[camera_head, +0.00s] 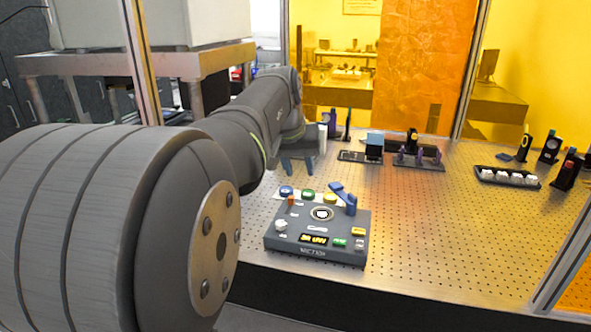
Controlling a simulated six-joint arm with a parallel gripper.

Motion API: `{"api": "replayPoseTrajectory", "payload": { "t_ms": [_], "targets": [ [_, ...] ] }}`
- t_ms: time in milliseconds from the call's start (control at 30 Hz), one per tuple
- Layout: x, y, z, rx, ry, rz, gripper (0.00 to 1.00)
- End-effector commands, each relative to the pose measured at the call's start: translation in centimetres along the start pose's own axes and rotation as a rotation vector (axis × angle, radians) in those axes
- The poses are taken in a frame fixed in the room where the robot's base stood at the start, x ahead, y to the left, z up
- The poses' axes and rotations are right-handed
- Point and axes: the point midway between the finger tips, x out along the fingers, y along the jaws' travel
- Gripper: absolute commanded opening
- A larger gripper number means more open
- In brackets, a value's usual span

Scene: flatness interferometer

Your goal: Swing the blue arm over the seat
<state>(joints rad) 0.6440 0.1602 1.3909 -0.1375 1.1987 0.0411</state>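The dark grey instrument box (283,246) stands on the perforated metal table. Its round seat (322,213), a light ring with a dark centre, is on the top face. The blue arm (339,190) is at the box's back right, on a blue post. It points up and left, away from the seat, so the seat is uncovered. My gripper (297,168) is above the table behind the box, left of the blue arm and apart from it. Its two blue fingers point down with a gap between them, and nothing shows between them.
Coloured round pieces (308,195) stand in a row along the box's back edge. Behind are a dark tray with a blue block (374,147) and a rack with purple pegs (419,159). A tray of white pieces (508,177) lies at right. The table right of the box is clear.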

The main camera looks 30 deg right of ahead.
Motion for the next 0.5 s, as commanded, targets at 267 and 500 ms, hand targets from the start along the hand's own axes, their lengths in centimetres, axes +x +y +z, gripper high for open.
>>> {"api": "replayPoseTrajectory", "payload": {
  "t_ms": [267,500],
  "targets": [
    [-0.32,-0.5,1.33,-0.009,0.004,-0.008,0.34],
    [-0.33,-0.5,1.32,-0.009,0.004,-0.008,0.3]
  ]
}}
